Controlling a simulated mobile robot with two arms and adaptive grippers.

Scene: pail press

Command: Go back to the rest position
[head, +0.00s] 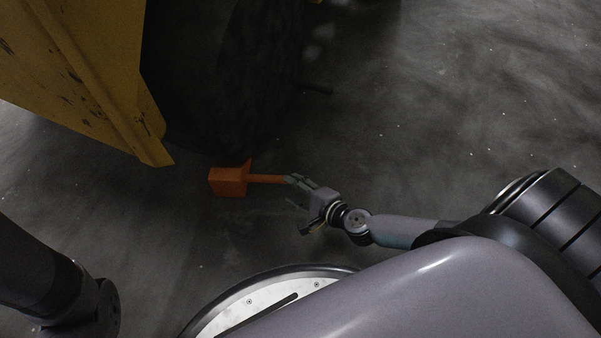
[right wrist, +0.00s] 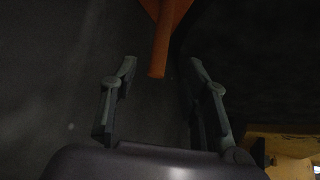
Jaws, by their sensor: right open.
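An orange wedge-shaped block (head: 228,181) with a straight orange handle (head: 266,179) sits on the floor beside a big dark tyre (head: 225,85). In the head view my right gripper (head: 294,189) is at the free end of the handle. In the right wrist view the gripper (right wrist: 162,66) is open, with a finger on each side of the handle's end (right wrist: 161,55) and visible gaps between. The handle leads away to the orange block at the top of that view. My left gripper is out of view; only part of the left arm shows at lower left.
A yellow vehicle body panel (head: 85,70), scuffed, overhangs at upper left next to the tyre. Yellow also shows at lower right in the right wrist view (right wrist: 290,148). The dark grey floor (head: 450,110) is open to the right.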

